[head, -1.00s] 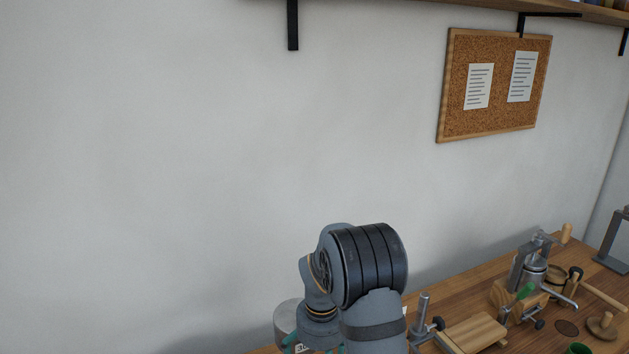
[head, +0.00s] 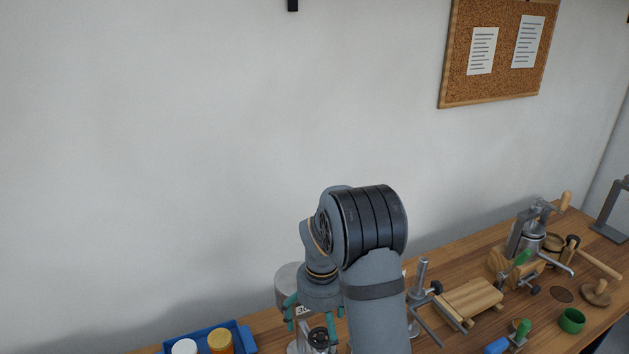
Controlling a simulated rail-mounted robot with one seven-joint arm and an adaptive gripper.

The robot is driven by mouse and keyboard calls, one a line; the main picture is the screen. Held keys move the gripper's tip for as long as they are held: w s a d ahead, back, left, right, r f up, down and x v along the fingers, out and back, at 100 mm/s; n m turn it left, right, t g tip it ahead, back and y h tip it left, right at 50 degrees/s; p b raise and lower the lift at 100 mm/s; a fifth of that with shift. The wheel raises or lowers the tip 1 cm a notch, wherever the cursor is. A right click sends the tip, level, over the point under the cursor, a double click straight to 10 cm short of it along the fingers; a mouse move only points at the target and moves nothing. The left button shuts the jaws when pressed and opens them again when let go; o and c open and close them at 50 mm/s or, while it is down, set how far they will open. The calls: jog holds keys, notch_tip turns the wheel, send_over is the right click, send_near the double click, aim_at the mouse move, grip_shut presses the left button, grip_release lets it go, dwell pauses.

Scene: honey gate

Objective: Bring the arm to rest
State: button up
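My arm rises at the bottom centre of the head view, bent at a dark banded joint. My gripper (head: 315,312) hangs below it, pointing down, with its teal fingers spread apart. Its right side is partly hidden by my arm. A grey metal cylinder (head: 287,283) with a white label stands behind it on the wooden bench (head: 450,260). A black round knob (head: 318,338) shows below the fingers. I cannot tell whether the gripper touches either one, but nothing is seen held.
A blue tray (head: 246,336) with white-lidded and orange-lidded jars is at lower left. To the right are a metal post (head: 421,274), a wooden block (head: 472,298), a cranked metal device (head: 525,240), a green cup (head: 571,320) and small tools. A corkboard (head: 497,85) hangs on the wall.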

jog(key=n, duration=0.2)
jog(key=shift+s+r+n, duration=0.1)
jog(key=shift+n, duration=0.2)
jog(key=n, duration=0.4)
